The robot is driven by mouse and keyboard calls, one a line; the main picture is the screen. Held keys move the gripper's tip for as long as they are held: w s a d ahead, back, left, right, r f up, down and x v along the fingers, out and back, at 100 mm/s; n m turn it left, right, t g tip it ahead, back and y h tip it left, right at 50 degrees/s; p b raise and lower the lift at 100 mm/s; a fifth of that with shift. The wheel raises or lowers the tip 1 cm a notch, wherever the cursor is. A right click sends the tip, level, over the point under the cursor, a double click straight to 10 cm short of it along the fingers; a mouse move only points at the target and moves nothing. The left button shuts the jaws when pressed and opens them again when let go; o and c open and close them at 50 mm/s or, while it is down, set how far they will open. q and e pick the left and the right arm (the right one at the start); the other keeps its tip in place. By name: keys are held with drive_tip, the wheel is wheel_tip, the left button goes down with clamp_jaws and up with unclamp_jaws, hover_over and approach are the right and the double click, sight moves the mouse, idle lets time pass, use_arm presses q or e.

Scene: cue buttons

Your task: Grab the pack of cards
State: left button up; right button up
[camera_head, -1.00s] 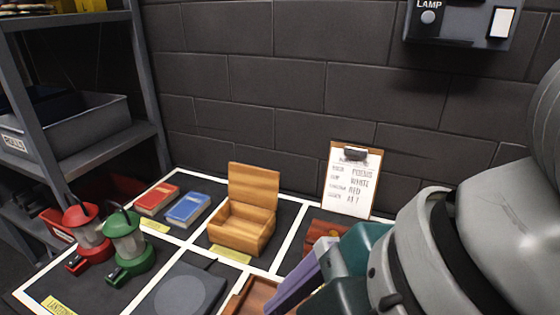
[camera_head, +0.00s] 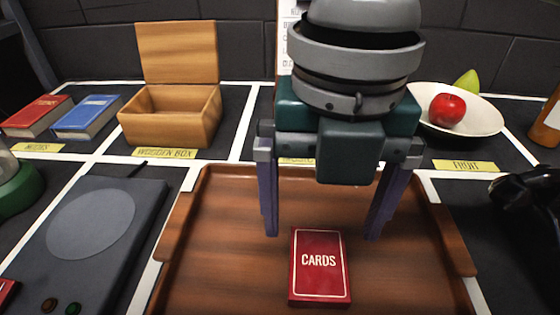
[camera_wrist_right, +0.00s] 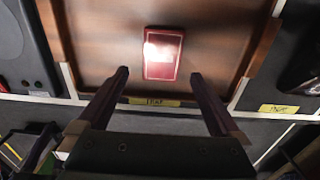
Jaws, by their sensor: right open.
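The pack of cards (camera_head: 319,265) is a red box with a pale border and the word CARDS. It lies flat on the brown wooden tray (camera_head: 210,235), and it also shows in the right wrist view (camera_wrist_right: 163,54). My right gripper (camera_head: 318,230) is open and empty above the tray, pointing down, with its two fingers spread wider than the pack. In the right wrist view the fingertips (camera_wrist_right: 160,75) lie to either side of the pack's near end, apart from it. My left gripper is not in view.
An open wooden box (camera_head: 168,115) stands back left, beside a blue book (camera_head: 88,117) and a red book (camera_head: 37,116). A dark flat device (camera_head: 90,230) lies left of the tray. A white bowl (camera_head: 480,120) with a red apple (camera_head: 447,110) stands back right.

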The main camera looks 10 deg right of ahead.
sight(319, 265)
drive_tip(key=f, duration=0.2)
drive_tip(key=f+b, duration=0.1)
drive_tip(key=f, duration=0.4)
drive_tip(key=shift+s+d+f, duration=0.15)
drive_tip(key=shift+s, duration=0.1)
drive_tip(key=c, duration=1.3)
drive_tip(key=shift+o, duration=0.2)
